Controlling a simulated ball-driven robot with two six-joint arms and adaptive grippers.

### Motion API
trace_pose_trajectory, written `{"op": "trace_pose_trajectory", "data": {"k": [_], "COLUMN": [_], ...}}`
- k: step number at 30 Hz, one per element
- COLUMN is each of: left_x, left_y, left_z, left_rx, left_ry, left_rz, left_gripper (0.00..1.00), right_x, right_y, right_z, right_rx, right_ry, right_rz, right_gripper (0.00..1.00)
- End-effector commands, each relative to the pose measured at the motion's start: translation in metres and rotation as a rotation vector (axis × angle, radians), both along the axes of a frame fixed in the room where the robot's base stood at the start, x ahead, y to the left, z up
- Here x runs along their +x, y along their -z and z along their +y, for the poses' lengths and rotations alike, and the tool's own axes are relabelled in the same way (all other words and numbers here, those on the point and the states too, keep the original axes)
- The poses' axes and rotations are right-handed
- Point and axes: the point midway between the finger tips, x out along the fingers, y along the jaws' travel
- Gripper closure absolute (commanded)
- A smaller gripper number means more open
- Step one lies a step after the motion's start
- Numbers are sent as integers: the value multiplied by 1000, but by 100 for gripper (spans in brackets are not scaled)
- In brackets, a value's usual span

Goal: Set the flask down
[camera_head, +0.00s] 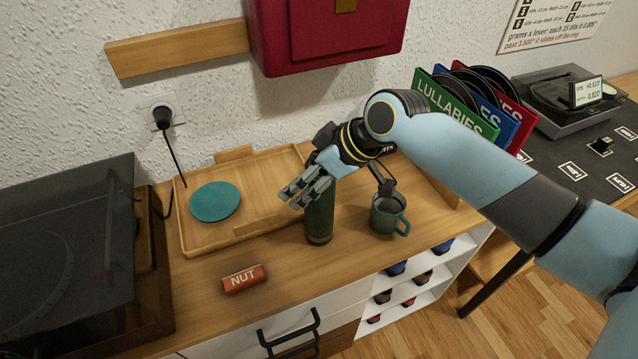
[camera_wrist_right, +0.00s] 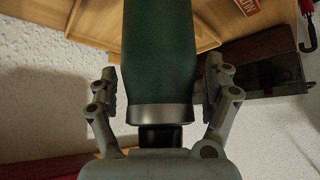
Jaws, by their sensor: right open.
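A dark green flask (camera_head: 320,217) stands upright on the wooden cabinet top, by the front right part of a wooden tray (camera_head: 215,243). My right gripper (camera_head: 305,190) is at the flask's upper part and hides its top in the head view. In the right wrist view the flask (camera_wrist_right: 160,55) lies between the two fingers of my right gripper (camera_wrist_right: 162,80), with its grey metal band towards the palm. The fingers are open, with small gaps beside the flask. A round teal mat (camera_head: 215,201) lies in the tray's left part, bare. My left gripper is out of view.
A green mug (camera_head: 388,214) stands just right of the flask. An orange NUT bar (camera_head: 245,279) lies at the front. A dark-lidded turntable (camera_head: 65,260) is at left, record sleeves (camera_head: 455,108) at the back right. A red box (camera_head: 325,35) hangs above.

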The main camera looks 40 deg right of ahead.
Motion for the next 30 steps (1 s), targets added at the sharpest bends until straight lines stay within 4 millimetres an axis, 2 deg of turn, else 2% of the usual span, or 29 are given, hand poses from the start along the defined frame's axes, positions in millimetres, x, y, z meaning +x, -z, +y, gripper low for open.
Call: {"op": "trace_pose_trajectory", "data": {"k": [2, 21, 30], "left_x": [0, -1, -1], "left_y": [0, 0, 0], "left_z": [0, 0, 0], "left_rx": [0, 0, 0], "left_ry": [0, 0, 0], "left_rz": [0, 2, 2], "left_gripper": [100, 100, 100], "right_x": [0, 0, 0], "right_y": [0, 0, -1], "right_z": [0, -1, 0], "right_rx": [0, -1, 0], "right_ry": [0, 0, 0], "right_rz": [0, 1, -2], "right_gripper": [16, 99, 100]}}
